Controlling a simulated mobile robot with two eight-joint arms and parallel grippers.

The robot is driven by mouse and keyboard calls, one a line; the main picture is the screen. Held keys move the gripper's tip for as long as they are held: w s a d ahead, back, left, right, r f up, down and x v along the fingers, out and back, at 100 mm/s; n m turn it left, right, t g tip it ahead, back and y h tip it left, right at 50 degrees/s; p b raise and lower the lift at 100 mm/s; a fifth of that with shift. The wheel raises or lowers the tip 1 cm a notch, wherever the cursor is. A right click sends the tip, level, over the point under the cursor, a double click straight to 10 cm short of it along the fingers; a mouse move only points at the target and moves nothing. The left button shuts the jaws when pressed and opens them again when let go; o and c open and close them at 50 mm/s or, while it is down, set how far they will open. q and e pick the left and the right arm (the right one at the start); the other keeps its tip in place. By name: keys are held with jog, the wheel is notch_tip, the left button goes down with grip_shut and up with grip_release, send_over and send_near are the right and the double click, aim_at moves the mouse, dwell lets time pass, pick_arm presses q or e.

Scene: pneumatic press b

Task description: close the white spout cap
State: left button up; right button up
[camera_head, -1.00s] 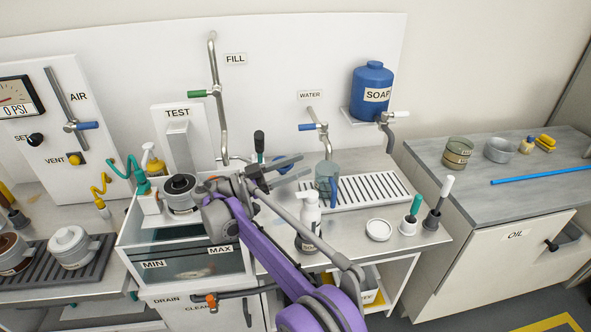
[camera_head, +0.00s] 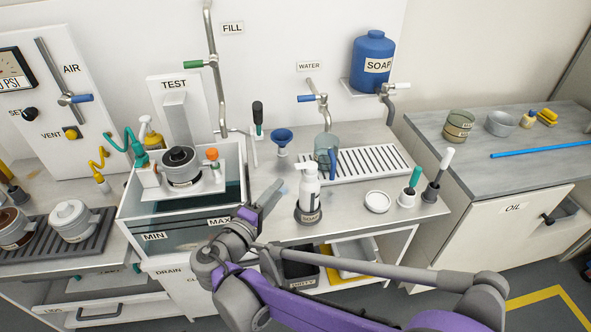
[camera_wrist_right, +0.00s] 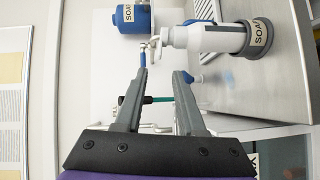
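A white bottle (camera_head: 308,188) stands upright in a grey holder marked SOAP on the steel counter. Its white spout cap (camera_head: 307,165) is at the top; whether it is open is too small to tell. In the right wrist view the bottle (camera_wrist_right: 195,37) appears on its side, with the spout cap (camera_wrist_right: 157,42) pointing left. My right gripper (camera_head: 264,203) is left of the bottle in the head view, open and empty, with a gap between its fingers and the bottle. The fingers also show spread in the wrist view (camera_wrist_right: 161,80). My left gripper is not in view.
A glass tank (camera_head: 180,235) with a clamped part stands left of my gripper. A blue funnel (camera_head: 282,137), a jug (camera_head: 325,152), a drain rack (camera_head: 375,163) and a round white lid (camera_head: 377,201) surround the bottle. Counter between tank and bottle is mostly clear.

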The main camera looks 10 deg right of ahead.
aim_at(306, 166)
jog(key=r+x, duration=0.1)
jog(key=x, duration=0.9)
jog(key=shift+w+d+f, duration=0.2)
jog(key=shift+f, duration=0.35)
grip_shut()
